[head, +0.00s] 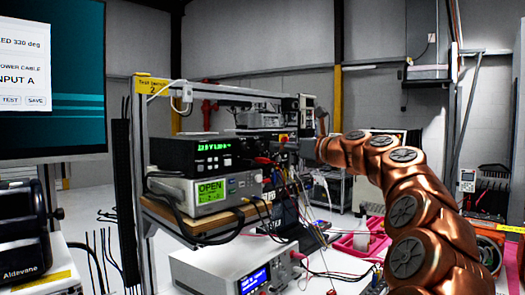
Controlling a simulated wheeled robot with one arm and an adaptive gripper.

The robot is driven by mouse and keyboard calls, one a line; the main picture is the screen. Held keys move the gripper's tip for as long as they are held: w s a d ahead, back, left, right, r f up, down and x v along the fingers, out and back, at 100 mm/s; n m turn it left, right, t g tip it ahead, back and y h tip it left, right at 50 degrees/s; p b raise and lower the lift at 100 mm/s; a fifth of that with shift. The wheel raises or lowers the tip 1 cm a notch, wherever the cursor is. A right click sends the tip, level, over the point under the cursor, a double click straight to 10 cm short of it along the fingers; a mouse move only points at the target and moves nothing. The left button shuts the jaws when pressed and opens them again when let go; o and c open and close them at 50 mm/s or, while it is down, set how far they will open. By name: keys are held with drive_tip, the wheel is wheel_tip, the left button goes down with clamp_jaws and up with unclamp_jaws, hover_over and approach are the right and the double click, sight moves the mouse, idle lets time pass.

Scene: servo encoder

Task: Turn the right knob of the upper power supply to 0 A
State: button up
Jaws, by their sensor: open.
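The upper power supply (172,153) is a black box with a lit green display on the shelf of a bench rack. The display digits are too small to read surely. My gripper (276,147) is open at the right end of its front panel, at the end of my copper-coloured arm. The right knob cannot be made out; it seems hidden by the gripper and the cables there. I cannot tell whether the fingers touch it.
A grey instrument (175,190) reading "OPEN" sits directly under the black unit on a wooden shelf (190,222). A white power supply (205,268) with a blue display stands below. Cables hang below my gripper. A pink tray (352,243) lies at right; a monitor (80,110) stands at left.

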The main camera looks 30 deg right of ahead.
sight(261, 145)
drive_tip(key=shift+p+x, duration=0.3)
drive_tip(key=shift+x, duration=3.65)
drive_tip(key=shift+a, duration=0.1)
drive_tip(key=shift+c, duration=0.3)
drive_tip(key=shift+s, duration=0.1)
clamp_jaws()
